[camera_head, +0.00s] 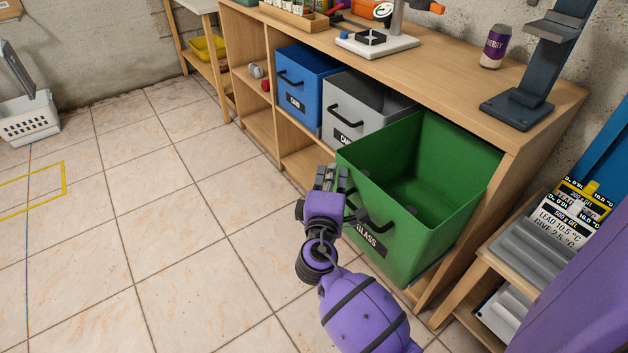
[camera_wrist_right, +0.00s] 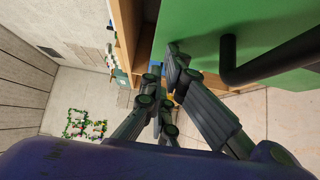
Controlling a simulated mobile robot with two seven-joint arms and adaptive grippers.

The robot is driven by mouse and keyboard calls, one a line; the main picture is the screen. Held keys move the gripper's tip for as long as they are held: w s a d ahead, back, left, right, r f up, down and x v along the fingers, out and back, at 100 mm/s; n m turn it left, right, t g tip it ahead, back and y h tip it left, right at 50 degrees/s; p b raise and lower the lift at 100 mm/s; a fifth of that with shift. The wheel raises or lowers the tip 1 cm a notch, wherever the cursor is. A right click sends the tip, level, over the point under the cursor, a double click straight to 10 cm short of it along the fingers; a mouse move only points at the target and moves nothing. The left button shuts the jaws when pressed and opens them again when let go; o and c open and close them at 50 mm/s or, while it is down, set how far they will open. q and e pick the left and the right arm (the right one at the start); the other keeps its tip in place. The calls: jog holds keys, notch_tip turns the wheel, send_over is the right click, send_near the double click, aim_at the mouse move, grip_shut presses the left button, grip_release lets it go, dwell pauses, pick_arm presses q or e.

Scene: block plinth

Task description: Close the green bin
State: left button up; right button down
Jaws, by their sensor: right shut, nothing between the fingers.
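The green bin (camera_head: 431,160), labelled GLASS, is pulled out of the wooden shelf unit, its open top showing an empty inside. Its black handle (camera_head: 372,222) is on the front face. My right gripper (camera_head: 331,179) is at the bin's front left corner, shut and empty, to the left of the handle. In the right wrist view the gripper (camera_wrist_right: 168,75) is close beside the green front (camera_wrist_right: 205,35), with the handle (camera_wrist_right: 262,62) to the right of the fingers. Whether the fingers touch the bin I cannot tell. My left gripper is not in view.
A blue bin (camera_head: 305,88) and a grey bin (camera_head: 365,108) sit in the shelf unit (camera_head: 440,75) left of the green bin. A small stand with a grey stepped object (camera_head: 540,248) is close on the right.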

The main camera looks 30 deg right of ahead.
pick_arm(q)
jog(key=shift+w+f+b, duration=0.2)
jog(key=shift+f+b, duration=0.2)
jog(key=shift+b, duration=0.1)
pick_arm(e)
jog(key=w+d, duration=0.1)
jog(key=d, duration=2.1)
jog(key=shift+w, duration=0.3)
jog(key=shift+d+r, duration=0.1)
jog(key=shift+r, duration=0.1)
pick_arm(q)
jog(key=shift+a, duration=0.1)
